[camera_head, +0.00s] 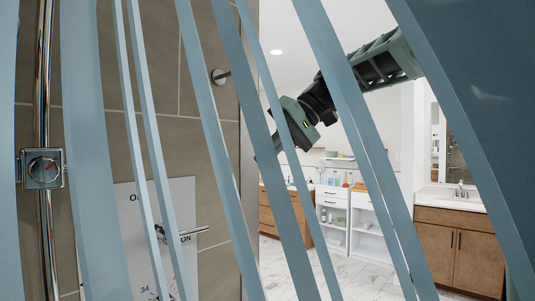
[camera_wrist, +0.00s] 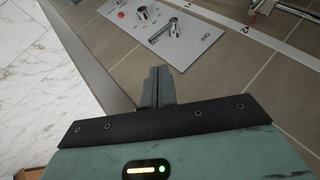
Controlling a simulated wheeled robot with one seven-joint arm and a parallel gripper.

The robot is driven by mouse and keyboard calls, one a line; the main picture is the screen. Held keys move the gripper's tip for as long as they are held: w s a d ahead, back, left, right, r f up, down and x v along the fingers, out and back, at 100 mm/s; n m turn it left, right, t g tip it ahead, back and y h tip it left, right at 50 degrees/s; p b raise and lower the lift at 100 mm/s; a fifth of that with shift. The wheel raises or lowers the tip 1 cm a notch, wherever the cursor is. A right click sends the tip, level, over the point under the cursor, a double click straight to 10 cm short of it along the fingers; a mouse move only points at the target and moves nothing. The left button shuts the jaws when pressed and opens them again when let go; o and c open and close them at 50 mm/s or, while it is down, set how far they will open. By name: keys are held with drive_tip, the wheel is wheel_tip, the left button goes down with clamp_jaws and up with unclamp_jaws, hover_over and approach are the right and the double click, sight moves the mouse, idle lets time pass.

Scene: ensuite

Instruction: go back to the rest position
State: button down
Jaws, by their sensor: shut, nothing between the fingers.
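My gripper (camera_wrist: 159,72) shows in the wrist view with its two dark fingers together and nothing between them. It is in front of a tiled wall, apart from the light panel (camera_wrist: 195,47) with a chrome lever (camera_wrist: 168,31) as far as I can tell. In the head view my arm reaches in from the upper right behind blue-grey bars, and the bars partly hide my gripper. The panel (camera_head: 178,196) and its lever (camera_head: 182,233) show at the lower left of that view, also partly covered.
A chrome pipe with a control (camera_head: 42,168) runs up the left wall. A wooden vanity (camera_head: 461,247), a white shelf unit (camera_head: 370,233) and a marble floor (camera_head: 365,279) lie beyond. Blue-grey bars cross close before the head camera. Open floor (camera_wrist: 38,75) shows left in the wrist view.

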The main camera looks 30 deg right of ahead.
drive_tip(key=s+a+f+n+g+h, duration=0.1)
drive_tip(key=s+a+f, duration=0.35)
drive_tip(key=f, duration=0.25)
drive_tip(key=s+a+f+g+h, duration=0.1)
drive_tip(key=s+a+f+h, duration=0.15)
drive_tip(key=a+f, duration=0.35)
drive_tip(key=s+a+f+n+g, duration=0.1)
drive_tip(key=s+a+f+g, duration=0.1)
drive_tip(key=s+a+f, duration=0.35)
drive_tip(key=s+d+f+n+h, duration=0.1)
drive_tip(key=s+f+n+h, duration=0.3)
drive_tip(key=s+f, duration=0.9)
wheel_tip(320, 180, down, 2)
drive_tip(key=shift+d+f, duration=0.15)
